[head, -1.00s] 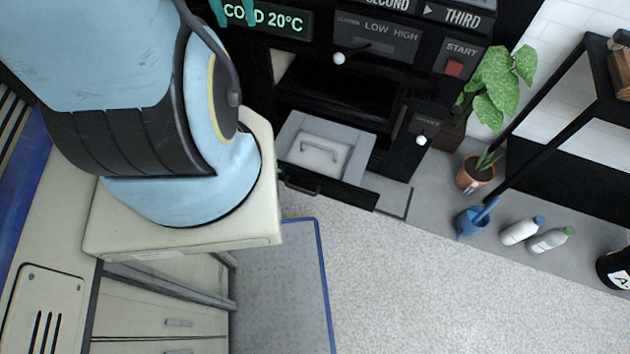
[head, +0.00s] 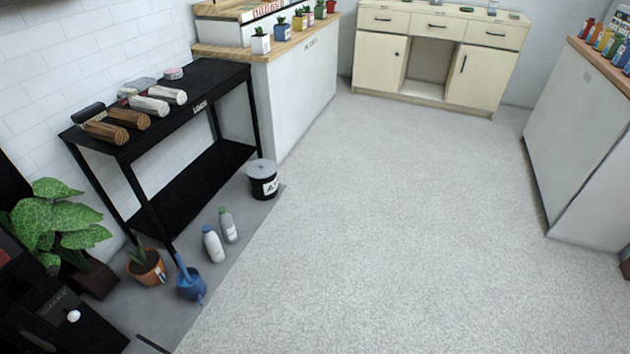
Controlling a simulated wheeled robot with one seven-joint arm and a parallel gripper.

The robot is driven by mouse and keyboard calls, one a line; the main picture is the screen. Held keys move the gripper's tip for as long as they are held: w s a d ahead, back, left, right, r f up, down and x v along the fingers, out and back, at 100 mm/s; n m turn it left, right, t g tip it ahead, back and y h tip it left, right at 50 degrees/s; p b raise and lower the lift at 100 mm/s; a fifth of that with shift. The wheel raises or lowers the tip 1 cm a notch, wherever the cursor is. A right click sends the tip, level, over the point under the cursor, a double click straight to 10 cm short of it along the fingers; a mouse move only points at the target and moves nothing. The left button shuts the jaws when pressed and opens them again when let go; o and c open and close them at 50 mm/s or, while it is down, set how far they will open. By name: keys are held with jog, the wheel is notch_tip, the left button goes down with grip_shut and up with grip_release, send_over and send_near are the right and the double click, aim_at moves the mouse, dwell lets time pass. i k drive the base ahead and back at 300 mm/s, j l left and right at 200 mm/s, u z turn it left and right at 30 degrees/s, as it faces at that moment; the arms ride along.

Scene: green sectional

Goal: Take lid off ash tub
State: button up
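The ash tub (head: 264,184) is a small black bin with a white label. It stands on the grey floor strip at the right end of the black shelf. Its grey lid (head: 261,168) sits on top of it, with what looks like a small knob. My gripper is not in view now, so its state is hidden.
A black two-tier shelf (head: 190,130) holding logs stands left of the tub. Two bottles (head: 213,244), a blue watering can (head: 190,283) and potted plants (head: 146,266) stand on the floor nearby. A wooden-topped counter (head: 300,85) is behind. The speckled floor (head: 390,220) is clear.

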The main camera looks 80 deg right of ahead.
aim_at(261, 168)
jog(key=z, duration=2.45)
jog(key=u, duration=0.6)
jog(key=i+l+u, duration=0.25)
jog(key=u, duration=0.25)
jog(key=i+l+u, duration=0.15)
jog(key=l+u, duration=0.35)
jog(key=i+l+u, duration=0.25)
jog(key=l, duration=0.5)
jog(key=l+u, duration=0.2)
jog(key=l, duration=0.55)
jog(key=i+l+u, duration=0.25)
jog(key=l, duration=2.1)
